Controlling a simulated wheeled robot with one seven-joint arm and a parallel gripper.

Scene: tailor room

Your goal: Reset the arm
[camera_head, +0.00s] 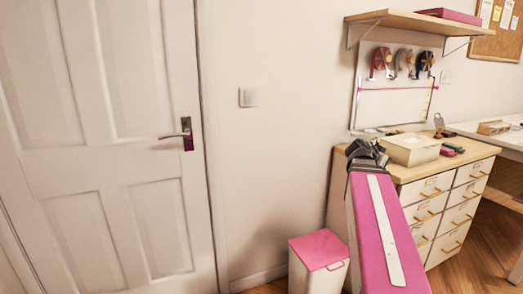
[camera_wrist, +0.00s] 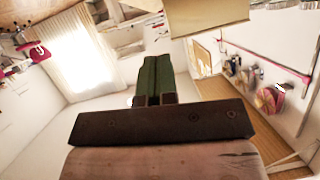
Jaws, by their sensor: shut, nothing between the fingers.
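My gripper (camera_head: 366,151) is at the end of my pink arm, which reaches up in front of the wooden-topped drawer cabinet in the head view. In the wrist view the two green fingers of my gripper (camera_wrist: 156,64) lie side by side, shut, with nothing held. In the head view the gripper overlaps the left part of the cabinet top; whether it touches anything there I cannot tell.
A cream box (camera_head: 411,150) stands on the drawer cabinet (camera_head: 440,213). A pink-lidded bin (camera_head: 319,250) is on the floor left of my arm. A white door (camera_head: 100,150) is at left. A shelf (camera_head: 420,22) hangs above a tool panel (camera_head: 393,104).

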